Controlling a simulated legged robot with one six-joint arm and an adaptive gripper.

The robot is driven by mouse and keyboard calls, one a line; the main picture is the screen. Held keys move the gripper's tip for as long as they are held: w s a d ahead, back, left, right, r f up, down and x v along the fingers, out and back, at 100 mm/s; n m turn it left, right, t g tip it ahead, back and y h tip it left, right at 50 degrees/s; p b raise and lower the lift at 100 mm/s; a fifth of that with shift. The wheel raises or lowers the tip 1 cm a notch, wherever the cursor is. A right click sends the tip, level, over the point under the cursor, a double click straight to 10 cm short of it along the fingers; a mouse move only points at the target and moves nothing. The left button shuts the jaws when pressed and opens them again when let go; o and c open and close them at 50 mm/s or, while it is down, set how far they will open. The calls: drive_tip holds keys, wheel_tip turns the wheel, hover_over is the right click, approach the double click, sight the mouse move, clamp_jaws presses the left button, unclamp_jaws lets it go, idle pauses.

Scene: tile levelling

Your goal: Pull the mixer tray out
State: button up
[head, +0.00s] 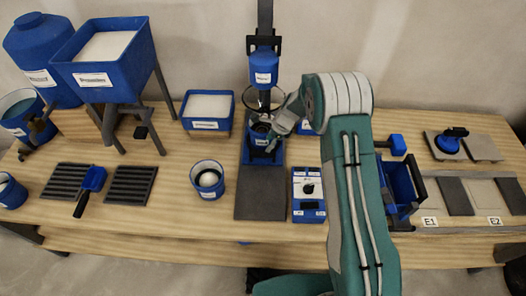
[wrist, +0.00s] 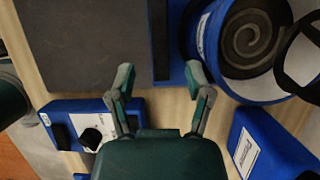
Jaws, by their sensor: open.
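The mixer (head: 263,66) stands at the back middle of the bench, its blue head above a blue bowl (head: 262,135). The blue mixer tray (head: 270,158) is at its base, under the bowl. In the wrist view, the bowl (wrist: 255,45) shows a spiral inside, and a blue edge of the tray (wrist: 172,70) with a black strip lies just ahead of my gripper. My gripper (wrist: 160,76) is open and empty, fingertips on either side of that edge in the picture. Whether they touch it I cannot tell. In the head view, my gripper (head: 283,132) is beside the bowl, partly hidden by my arm.
A dark grey plate (head: 260,201) lies in front of the mixer. A blue control box (head: 308,190) with a knob stands to its right. A blue pot (head: 207,178) and a bin of white powder (head: 207,107) are to the left.

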sight(263, 152)
drive_tip(key=x, duration=0.6)
clamp_jaws()
